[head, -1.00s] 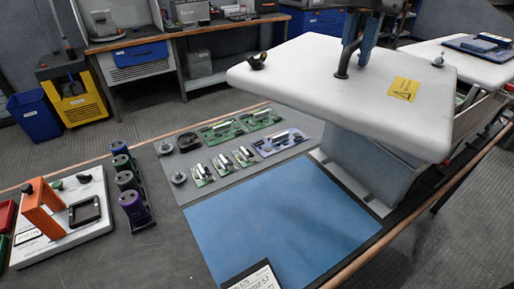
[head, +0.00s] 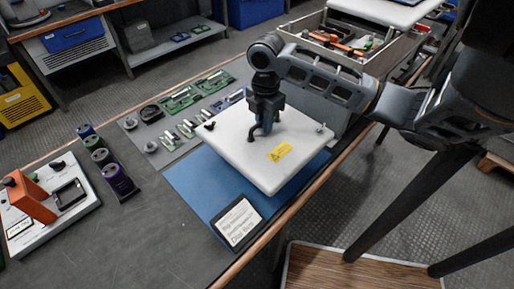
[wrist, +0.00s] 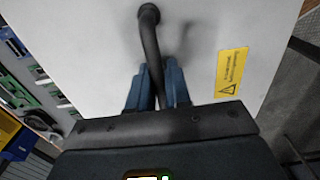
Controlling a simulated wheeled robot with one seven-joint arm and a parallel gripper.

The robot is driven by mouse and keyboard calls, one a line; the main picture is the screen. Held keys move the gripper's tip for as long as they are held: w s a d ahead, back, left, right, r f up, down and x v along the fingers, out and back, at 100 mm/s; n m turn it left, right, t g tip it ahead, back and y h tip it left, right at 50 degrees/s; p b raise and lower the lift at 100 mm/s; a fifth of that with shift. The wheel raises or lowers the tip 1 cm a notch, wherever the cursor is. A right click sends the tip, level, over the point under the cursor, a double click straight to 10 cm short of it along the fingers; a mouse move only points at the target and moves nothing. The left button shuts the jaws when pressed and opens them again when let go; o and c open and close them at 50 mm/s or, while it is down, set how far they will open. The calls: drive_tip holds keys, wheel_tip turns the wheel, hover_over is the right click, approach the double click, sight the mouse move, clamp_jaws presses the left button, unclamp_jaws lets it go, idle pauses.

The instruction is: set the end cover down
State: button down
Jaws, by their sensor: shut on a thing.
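The end cover (head: 237,155) is a white flat panel with a yellow warning label and a dark handle in its middle. In the head view it lies level over the blue mat (head: 203,190), covering most of it; I cannot tell whether it touches the mat. My gripper (head: 265,128) is above the panel, shut on its handle. In the wrist view, the blue fingers of my gripper (wrist: 160,88) close around the dark handle (wrist: 150,40), with the white end cover (wrist: 90,50) filling the background. The underside of the cover is hidden.
A small sign (head: 238,222) stands at the mat's front corner. Green circuit boards (head: 180,100) lie behind the cover. Bare bench lies front left.

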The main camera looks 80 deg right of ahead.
sight(264, 139)
drive_tip(key=shift+f, duration=3.7)
drive_tip(key=shift+f, duration=0.15)
drive_tip(key=c, duration=1.1)
unclamp_jaws()
drive_tip(key=shift+o, duration=0.2)
wheel_tip(264, 139, up, 12)
drive_tip(key=shift+d+f, duration=0.1)
drive_tip(key=shift+r, duration=0.25)
